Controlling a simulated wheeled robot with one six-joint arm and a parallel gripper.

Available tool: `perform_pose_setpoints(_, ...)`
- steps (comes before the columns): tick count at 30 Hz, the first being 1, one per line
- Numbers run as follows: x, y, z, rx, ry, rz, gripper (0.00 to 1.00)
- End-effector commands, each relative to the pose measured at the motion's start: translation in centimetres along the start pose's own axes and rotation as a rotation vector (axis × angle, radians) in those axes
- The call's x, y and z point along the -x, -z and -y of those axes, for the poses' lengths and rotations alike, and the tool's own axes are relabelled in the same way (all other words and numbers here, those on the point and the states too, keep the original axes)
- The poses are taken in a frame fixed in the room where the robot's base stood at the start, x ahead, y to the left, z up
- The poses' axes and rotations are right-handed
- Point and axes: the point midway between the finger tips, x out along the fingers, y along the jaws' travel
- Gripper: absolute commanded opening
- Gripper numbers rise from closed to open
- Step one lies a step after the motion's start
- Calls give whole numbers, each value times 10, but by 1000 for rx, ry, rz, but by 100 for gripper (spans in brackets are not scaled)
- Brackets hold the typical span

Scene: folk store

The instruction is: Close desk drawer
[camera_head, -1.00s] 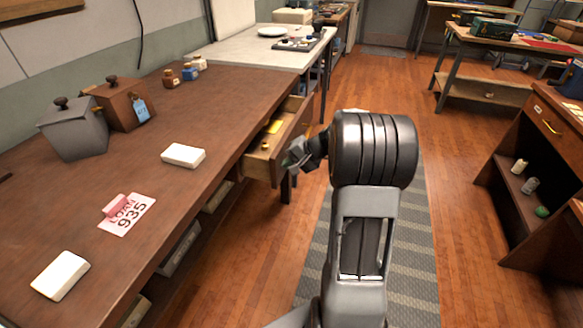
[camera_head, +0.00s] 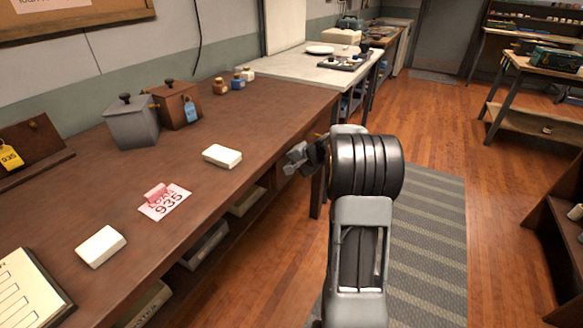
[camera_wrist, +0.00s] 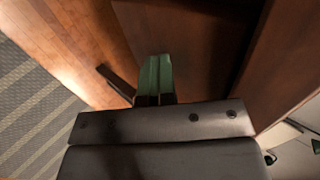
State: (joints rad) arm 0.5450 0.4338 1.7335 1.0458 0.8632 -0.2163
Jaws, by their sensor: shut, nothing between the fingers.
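The wooden desk (camera_head: 130,195) runs along the left in the head view. Its drawer no longer shows sticking out past the desk edge, and my gripper and arm partly block that stretch of the desk front. My gripper (camera_head: 297,158) is at the desk's front edge near its far end. In the wrist view the green fingertips of my gripper (camera_wrist: 155,75) are together with nothing between them. They point at a brown wooden panel (camera_wrist: 195,45), which looks like the drawer front. I cannot tell whether they touch it.
White boxes (camera_head: 222,156), a pink loan card (camera_head: 165,202), a grey canister (camera_head: 132,122) and a brown canister (camera_head: 175,105) stand on the desk. Shelves with bins (camera_head: 205,243) lie below. A striped mat (camera_head: 425,240) and open wooden floor are to the right.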

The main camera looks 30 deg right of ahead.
Motion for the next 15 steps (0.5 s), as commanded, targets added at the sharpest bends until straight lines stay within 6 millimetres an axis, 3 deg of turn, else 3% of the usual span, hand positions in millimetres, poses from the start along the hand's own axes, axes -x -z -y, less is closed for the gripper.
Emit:
perform_pose_setpoints(7,22,5,-22,1,3,-3,0)
perform_pose_setpoints(15,81,4,-18,3,1,0,0)
